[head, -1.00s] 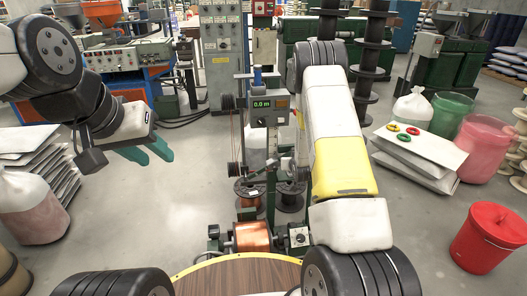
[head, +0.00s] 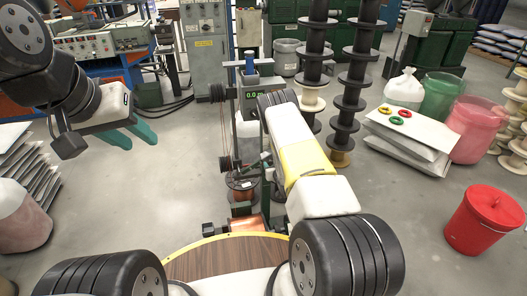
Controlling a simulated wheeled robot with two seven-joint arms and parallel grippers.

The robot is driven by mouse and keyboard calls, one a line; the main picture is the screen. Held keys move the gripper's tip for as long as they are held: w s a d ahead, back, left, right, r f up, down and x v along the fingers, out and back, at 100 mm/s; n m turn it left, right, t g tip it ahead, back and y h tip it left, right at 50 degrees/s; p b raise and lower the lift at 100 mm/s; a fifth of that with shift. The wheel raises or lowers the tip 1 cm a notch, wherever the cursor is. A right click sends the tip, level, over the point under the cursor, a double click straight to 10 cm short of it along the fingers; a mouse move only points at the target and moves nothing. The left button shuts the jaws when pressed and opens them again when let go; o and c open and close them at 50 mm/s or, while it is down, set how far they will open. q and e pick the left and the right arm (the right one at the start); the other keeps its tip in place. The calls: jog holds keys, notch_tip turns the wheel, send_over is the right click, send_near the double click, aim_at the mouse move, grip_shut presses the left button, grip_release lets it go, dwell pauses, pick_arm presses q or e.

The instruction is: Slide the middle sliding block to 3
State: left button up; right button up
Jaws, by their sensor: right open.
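A winding machine with a lit green display (head: 255,95) stands ahead of me, partly behind my right arm. A copper spool (head: 243,186) sits low in its frame, and a copper drum (head: 246,223) shows at its foot. I cannot make out the sliding blocks or their number marks. My right arm reaches forward to the machine; its gripper is hidden behind the arm. My left gripper (head: 145,137) has teal fingers, held apart and empty, over the floor at the left, well away from the machine.
Tall dark spool stacks (head: 352,85) stand behind the machine. A red bin (head: 482,222) and stacked white sacks (head: 412,140) are at the right. The floor left of the machine is clear.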

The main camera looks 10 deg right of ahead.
jog(key=shift+w+f, duration=0.2)
jog(key=shift+w, duration=0.25)
grip_shut()
dwell(1.1)
